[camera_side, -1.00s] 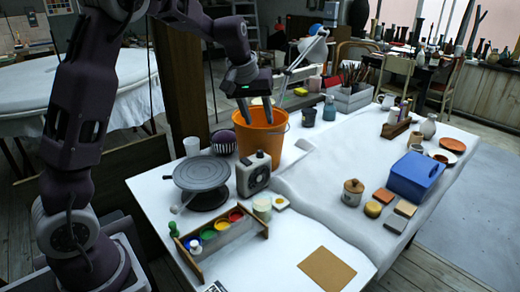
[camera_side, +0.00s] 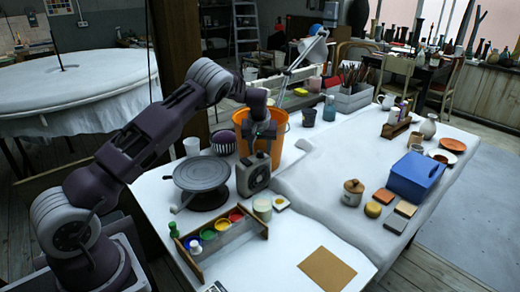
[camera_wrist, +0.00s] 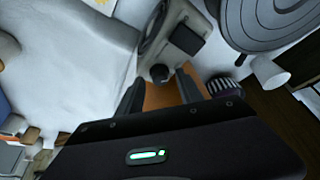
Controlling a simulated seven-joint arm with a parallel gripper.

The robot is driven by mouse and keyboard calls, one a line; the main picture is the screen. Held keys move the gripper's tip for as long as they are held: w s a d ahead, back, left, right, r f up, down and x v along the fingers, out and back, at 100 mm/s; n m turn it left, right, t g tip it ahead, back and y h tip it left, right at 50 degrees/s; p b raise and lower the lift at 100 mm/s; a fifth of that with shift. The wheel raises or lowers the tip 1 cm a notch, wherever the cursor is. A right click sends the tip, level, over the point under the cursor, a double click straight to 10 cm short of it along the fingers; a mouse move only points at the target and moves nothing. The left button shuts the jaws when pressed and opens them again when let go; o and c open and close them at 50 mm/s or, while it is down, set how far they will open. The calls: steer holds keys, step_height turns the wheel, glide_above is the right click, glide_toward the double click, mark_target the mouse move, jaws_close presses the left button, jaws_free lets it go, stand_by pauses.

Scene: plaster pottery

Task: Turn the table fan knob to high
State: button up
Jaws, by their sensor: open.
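The grey box-shaped table fan (camera_side: 253,177) stands on the white table, with its round grille facing the front right in the side view. In the wrist view the fan (camera_wrist: 186,20) is seen from above, and its dark round knob (camera_wrist: 160,73) sticks out at the near end. My gripper (camera_side: 260,147) is just above and behind the fan. In the wrist view my gripper (camera_wrist: 160,82) has its fingers apart, one on each side of the knob. I cannot tell whether either finger touches it. The knob is hidden in the side view.
An orange bucket (camera_side: 288,130) stands close behind the fan, partly hidden by my arm. A grey turntable (camera_side: 202,175) and a striped dark pot (camera_side: 223,142) are at its left. A paint rack (camera_side: 221,244) lies in front.

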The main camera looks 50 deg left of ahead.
jaws_close()
steer(key=m, duration=0.1)
steer(key=m+h, duration=0.1)
steer(key=m+t, duration=0.1)
steer(key=m, duration=0.1)
steer(key=shift+s+a, duration=0.15)
steer(key=shift+a, duration=0.1)
steer(key=m+h, duration=0.1)
steer(key=m, duration=0.2)
steer(key=m+h, duration=0.1)
steer(key=m, duration=0.1)
steer(key=shift+a+m+h, duration=0.25)
steer(key=shift+m+h, duration=0.05)
steer(key=m+h, duration=0.1)
steer(key=m, duration=0.3)
steer(key=shift+a+m+h, duration=0.15)
steer(key=shift+m+h, duration=0.15)
steer(key=shift+h, duration=0.1)
steer(key=m+g+h, duration=0.1)
steer(key=m, duration=0.2)
steer(key=shift+a, duration=0.1)
steer(key=shift+m, duration=0.6)
